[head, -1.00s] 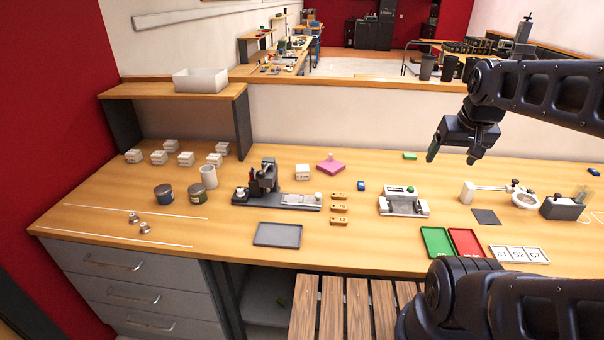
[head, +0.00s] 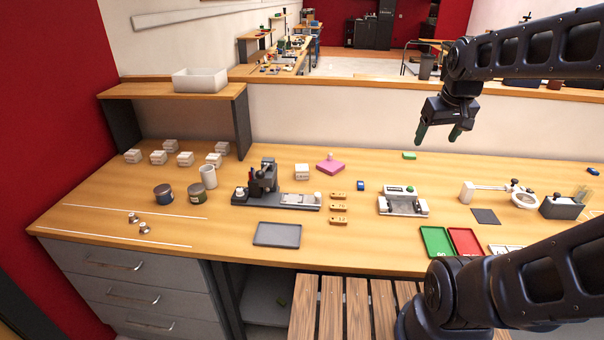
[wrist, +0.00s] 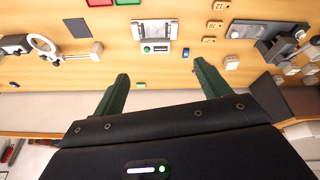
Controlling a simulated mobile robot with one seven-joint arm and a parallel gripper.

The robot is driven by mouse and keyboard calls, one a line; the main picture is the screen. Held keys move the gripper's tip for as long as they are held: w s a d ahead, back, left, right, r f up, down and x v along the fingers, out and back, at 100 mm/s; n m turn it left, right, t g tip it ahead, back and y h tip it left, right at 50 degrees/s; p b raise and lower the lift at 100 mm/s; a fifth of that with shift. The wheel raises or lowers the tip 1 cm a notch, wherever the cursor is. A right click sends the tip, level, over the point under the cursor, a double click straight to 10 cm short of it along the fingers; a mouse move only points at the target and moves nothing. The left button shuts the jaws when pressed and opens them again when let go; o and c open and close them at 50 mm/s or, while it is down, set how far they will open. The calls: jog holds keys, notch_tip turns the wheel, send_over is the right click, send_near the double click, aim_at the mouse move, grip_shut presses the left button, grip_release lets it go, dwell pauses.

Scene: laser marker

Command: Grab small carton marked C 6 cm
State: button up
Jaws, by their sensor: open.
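Several small white cartons stand at the left of the bench, among them a front one (head: 185,159) and a left one (head: 133,156). My gripper (head: 438,134) is open and empty, in the air above the back right of the bench, well right of all the cartons. Its two fingers (wrist: 160,72) are spread apart in the wrist view.
A shelf (head: 170,91) overhangs the left back. A grey tray (head: 277,235) lies in front.

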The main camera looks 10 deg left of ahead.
jog(key=w+a+n+g, duration=0.1)
jog(key=w+a+n, duration=0.5)
jog(key=w, duration=0.7)
jog(key=n+g, duration=0.3)
jog(key=n, duration=0.8)
send_over(302, 167)
notch_tip(302, 167, down, 23)
jog(key=shift+w+a+f, duration=0.25)
jog(key=shift+w+f, duration=0.15)
notch_tip(302, 167, down, 5)
jog(key=shift+s+d+f, duration=0.15)
jog(key=shift+s+f, duration=0.05)
jog(key=shift+f, duration=1.15)
jog(key=shift+s+d+f, duration=0.1)
jog(key=shift+s+f, duration=0.05)
jog(key=shift+f, duration=1.15)
jog(key=c, duration=1.1)
jog(key=shift+o, duration=0.2)
